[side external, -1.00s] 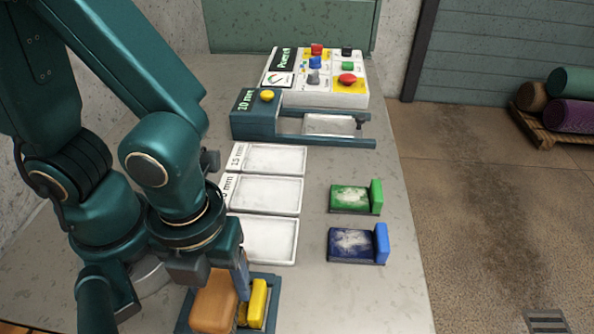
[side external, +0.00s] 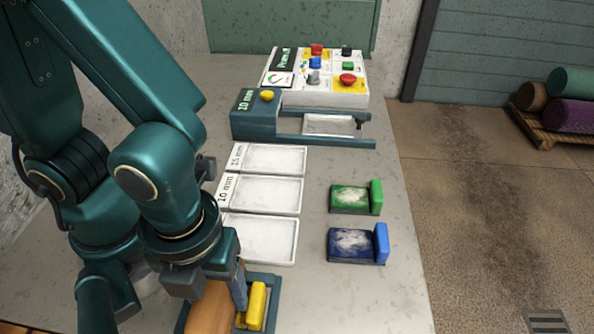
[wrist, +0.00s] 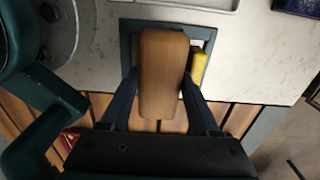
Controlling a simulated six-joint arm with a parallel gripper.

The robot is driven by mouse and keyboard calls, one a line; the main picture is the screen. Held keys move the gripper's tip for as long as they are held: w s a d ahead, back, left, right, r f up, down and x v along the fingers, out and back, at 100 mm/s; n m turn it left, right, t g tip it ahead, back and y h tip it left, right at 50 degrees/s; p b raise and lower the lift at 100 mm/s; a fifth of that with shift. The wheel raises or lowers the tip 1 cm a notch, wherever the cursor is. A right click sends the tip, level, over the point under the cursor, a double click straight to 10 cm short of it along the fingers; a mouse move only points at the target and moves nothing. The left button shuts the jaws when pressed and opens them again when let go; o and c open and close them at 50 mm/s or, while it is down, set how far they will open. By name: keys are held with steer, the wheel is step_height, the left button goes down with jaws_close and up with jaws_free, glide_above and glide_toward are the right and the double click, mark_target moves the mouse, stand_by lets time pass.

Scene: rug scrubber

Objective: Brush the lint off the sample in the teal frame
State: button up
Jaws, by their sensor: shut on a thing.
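The teal frame (side external: 270,284) lies at the near end of the bench; its rim also shows in the wrist view (wrist: 126,42). A sample with a yellow block (side external: 256,304) sits in it; the block also shows in the wrist view (wrist: 199,68). My gripper (side external: 220,292) is shut on a brown wooden brush (side external: 207,312), which is over the frame, left of the yellow block. In the wrist view the brush (wrist: 162,75) lies between my fingers and hides most of the sample. I cannot see its lint, or whether the bristles touch it.
A green sample (side external: 350,199) and a blue sample (side external: 350,244), both with pale lint, lie at the right. Several white trays (side external: 262,241) line the middle. A teal gauge device (side external: 255,122) and a button panel (side external: 345,98) stand behind. The bench's right strip is clear.

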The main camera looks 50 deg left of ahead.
mark_target(212, 301)
steer(key=shift+s+d, duration=0.4)
steer(key=shift+w+a, duration=0.75)
steer(key=shift+a, duration=0.05)
steer(key=shift+w+a, duration=0.75)
steer(key=shift+a, duration=0.05)
steer(key=shift+s+d+f, duration=0.1)
steer(key=shift+s+d, duration=0.7)
steer(key=shift+d, duration=0.05)
steer(key=shift+s+d, duration=0.75)
steer(key=shift+r, duration=3.15)
